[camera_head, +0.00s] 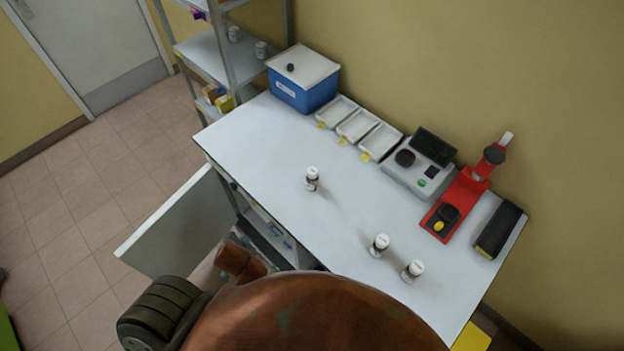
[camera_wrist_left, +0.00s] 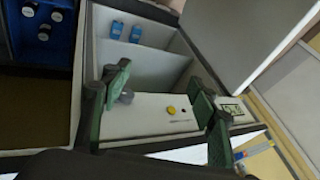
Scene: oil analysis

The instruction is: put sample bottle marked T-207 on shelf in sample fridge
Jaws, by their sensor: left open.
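Three white-capped sample bottles stand upright on the white table in the head view: one near the middle (camera_head: 312,179) and two nearer the front right, (camera_head: 379,246) and (camera_head: 413,271). Their markings are too small to read, so I cannot tell which is T-207. A fridge-like cabinet under the table has its white door (camera_head: 182,225) swung open. The left wrist view shows an open white compartment (camera_wrist_left: 150,62) with two blue-labelled items (camera_wrist_left: 126,31) inside. My left gripper (camera_wrist_left: 161,86) is open, its green fingers apart in front of a white panel with a yellow button. Nothing shows between the fingers.
A blue box (camera_head: 303,92), white trays (camera_head: 357,126), a grey instrument (camera_head: 418,170), a red device (camera_head: 457,205) and a black block (camera_head: 499,230) line the table's back. Shelving (camera_head: 215,58) stands behind left. The table's left part is clear.

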